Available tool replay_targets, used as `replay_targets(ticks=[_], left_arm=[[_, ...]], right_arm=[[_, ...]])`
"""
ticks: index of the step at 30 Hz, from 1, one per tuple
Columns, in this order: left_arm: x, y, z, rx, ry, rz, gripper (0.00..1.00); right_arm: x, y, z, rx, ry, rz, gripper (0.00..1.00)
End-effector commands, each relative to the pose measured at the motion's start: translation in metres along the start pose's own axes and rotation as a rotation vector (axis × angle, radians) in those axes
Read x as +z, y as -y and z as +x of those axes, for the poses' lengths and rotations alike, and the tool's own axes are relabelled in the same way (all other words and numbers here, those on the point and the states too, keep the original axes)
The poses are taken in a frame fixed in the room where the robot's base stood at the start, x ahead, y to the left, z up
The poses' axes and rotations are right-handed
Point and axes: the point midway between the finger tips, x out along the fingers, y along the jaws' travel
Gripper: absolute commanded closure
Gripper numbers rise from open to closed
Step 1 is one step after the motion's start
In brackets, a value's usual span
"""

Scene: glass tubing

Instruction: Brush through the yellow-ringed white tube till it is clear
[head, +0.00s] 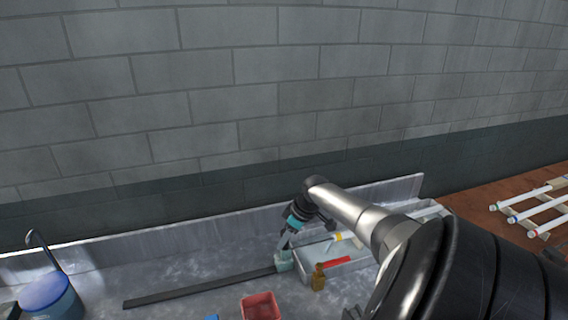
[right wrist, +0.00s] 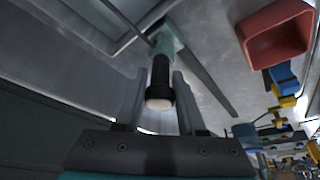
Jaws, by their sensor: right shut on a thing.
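My right gripper (head: 286,243) reaches down near the back wall, beside the pale tray. In the right wrist view its fingers (right wrist: 162,78) are shut on a black handle (right wrist: 160,72) with a white end. Beyond the handle is a pale teal block (right wrist: 167,40), which also shows below the gripper in the head view (head: 284,262). No bristles can be made out. A small yellow piece (head: 338,237) shows in the tray; it may be the tube's yellow ring, but the tube is too small to tell. My left gripper is not in view.
The pale tray (head: 305,276) has a red label. An amber bottle (head: 318,279) stands before it, a red bin (head: 261,307) nearer. A dark strip (head: 200,289) lies left. White tubes with coloured rings (head: 530,208) lie at right.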

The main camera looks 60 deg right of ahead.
Motion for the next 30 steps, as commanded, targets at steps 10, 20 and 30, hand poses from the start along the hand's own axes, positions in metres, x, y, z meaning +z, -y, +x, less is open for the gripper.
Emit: replay_targets(ticks=[10, 20, 30], left_arm=[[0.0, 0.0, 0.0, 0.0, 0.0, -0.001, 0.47], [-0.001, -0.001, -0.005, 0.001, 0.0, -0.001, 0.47], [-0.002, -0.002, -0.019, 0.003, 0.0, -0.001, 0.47]], right_arm=[[0.001, 0.0, 0.0, 0.0, 0.002, 0.0, 0.43], [0.001, -0.001, -0.016, 0.003, 0.002, -0.002, 0.43], [0.001, 0.0, -0.068, 0.002, 0.005, -0.003, 0.43]])
